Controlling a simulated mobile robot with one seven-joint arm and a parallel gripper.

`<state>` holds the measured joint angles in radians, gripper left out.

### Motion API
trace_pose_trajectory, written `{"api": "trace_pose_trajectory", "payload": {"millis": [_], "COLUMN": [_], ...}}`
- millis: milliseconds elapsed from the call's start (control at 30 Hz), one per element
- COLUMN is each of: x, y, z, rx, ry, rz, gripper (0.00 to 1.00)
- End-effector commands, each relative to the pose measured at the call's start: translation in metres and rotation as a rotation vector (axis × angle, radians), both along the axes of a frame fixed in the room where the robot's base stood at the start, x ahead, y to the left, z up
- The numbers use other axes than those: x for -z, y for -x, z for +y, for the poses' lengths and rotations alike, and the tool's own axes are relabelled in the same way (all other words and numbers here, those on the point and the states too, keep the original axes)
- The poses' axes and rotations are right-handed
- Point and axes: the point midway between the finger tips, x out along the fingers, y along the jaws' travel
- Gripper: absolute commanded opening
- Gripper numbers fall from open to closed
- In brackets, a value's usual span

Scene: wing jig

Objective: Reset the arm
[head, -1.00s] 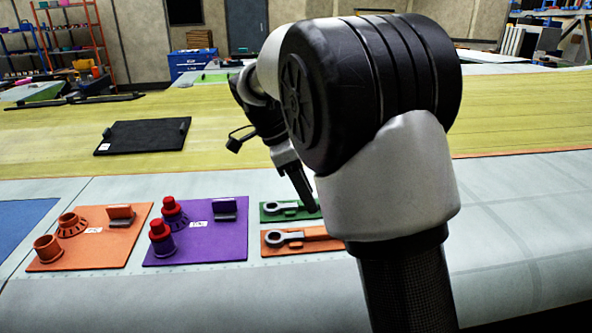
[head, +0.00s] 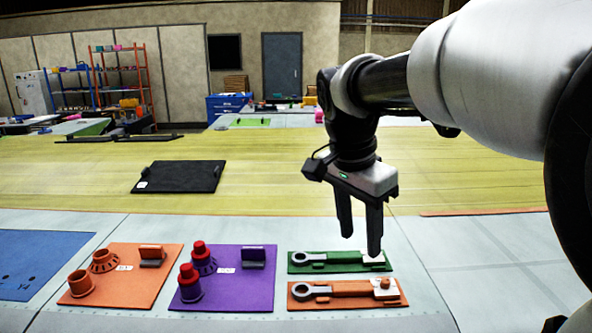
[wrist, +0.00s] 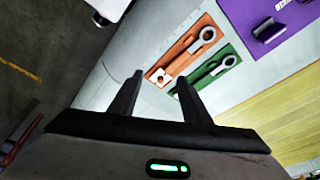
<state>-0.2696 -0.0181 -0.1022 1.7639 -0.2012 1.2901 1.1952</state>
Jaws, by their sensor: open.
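My gripper (head: 360,232) hangs from my arm with its fingers pointing down, spread apart with nothing between them. In the head view its fingertips appear just above the right end of the green board (head: 312,268). The wrist view shows my gripper (wrist: 158,82) with open fingers, and the orange tool board (wrist: 170,66) and the green board (wrist: 235,70) lie beyond the fingertips. My arm comes in from the right side of the head view.
A purple board (head: 245,295) with red-topped parts and an orange board (head: 140,290) with cylindrical parts lie to the left. A blue mat (head: 35,262) is at the far left. A black board (head: 180,178) lies farther back.

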Motion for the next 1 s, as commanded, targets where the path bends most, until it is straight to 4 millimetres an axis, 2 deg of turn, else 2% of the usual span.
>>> {"api": "trace_pose_trajectory", "payload": {"millis": [33, 200, 300, 400, 600, 1000], "x": [-0.006, -0.001, 0.009, 0.021, 0.035, 0.036], "y": [0.024, 0.089, 0.12, 0.141, 0.159, 0.16], "z": [-0.008, -0.017, -0.019, -0.02, -0.02, -0.02], "rx": [-0.105, -0.489, -0.68, -0.822, -0.96, -0.964], "ry": [-0.018, -0.013, 0.031, 0.084, 0.15, 0.152], "rz": [-0.023, -0.113, -0.168, -0.209, -0.242, -0.241], "gripper": [0.43, 0.43, 0.43, 0.43, 0.43, 0.43]}}
